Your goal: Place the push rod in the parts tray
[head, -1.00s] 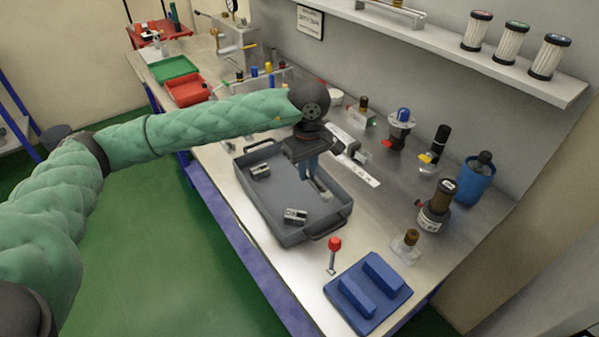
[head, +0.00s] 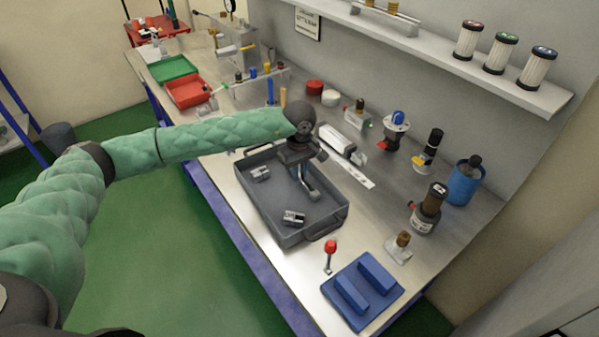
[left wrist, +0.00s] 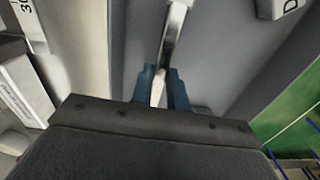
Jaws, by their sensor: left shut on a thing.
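My left gripper (head: 301,180) is shut on the push rod (head: 313,194), a thin metallic bar. It points down over the inside of the grey parts tray (head: 266,225). I cannot tell whether the rod's lower end touches the tray floor. In the left wrist view the shiny rod (left wrist: 174,38) runs away from between the blue fingertips (left wrist: 163,88), with the grey tray behind it. The rod's gripped end is partly hidden by the fingers. My right gripper is not in view.
Two silver metal blocks (head: 260,173) (head: 294,218) lie in the tray. A red-knobbed part (head: 330,248) and a blue slotted block (head: 362,290) stand in front. A white boxy device (head: 343,145) and several fittings line the back.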

